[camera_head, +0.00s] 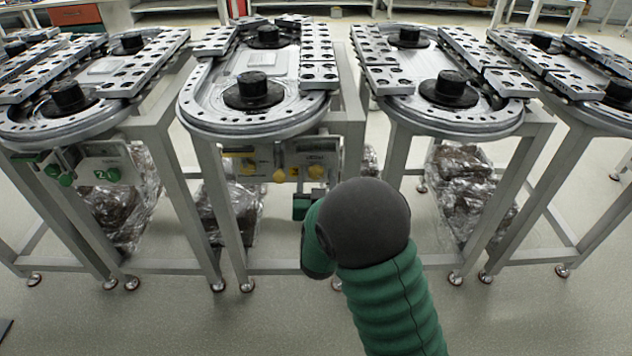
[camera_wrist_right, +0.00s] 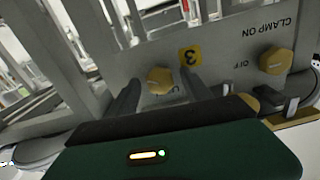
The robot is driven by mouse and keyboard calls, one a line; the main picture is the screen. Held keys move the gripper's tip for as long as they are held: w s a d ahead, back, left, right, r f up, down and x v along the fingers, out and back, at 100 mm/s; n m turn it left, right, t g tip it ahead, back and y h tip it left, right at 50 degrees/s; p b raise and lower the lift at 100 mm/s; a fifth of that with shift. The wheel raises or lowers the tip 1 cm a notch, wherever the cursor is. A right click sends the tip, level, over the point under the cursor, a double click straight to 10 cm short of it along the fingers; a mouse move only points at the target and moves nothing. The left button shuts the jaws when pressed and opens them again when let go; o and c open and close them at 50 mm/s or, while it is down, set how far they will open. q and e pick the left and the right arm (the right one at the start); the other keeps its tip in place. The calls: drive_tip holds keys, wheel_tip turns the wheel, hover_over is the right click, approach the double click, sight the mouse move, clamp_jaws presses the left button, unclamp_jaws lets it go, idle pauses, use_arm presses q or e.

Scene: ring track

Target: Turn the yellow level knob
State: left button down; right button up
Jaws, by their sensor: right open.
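Yellow knobs sit on the front panels of the middle ring-track table: one on the left panel (camera_head: 247,167), one in the middle (camera_head: 279,176) and one on the right panel (camera_head: 316,172). No readable label tells me which is the level knob. My right gripper (camera_head: 303,205) is below the right panel, partly hidden by my arm. In the right wrist view, its open fingers point at a yellow knob (camera_wrist_right: 159,81), which appears between them; contact cannot be told. Another yellow knob (camera_wrist_right: 276,61) is by the words CLAMP ON and OFF. My left gripper is out of view.
The middle table's legs (camera_head: 212,210) flank the space below. A table with green knobs (camera_head: 65,179) stands left, another table (camera_head: 450,120) right. The floor in front is clear.

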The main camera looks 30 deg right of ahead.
drive_tip(key=p+v, duration=1.3)
drive_tip(key=v, duration=0.3)
drive_tip(key=shift+s+a+p, duration=0.3)
drive_tip(key=shift+a+p, duration=0.05)
drive_tip(key=shift+f, duration=0.15)
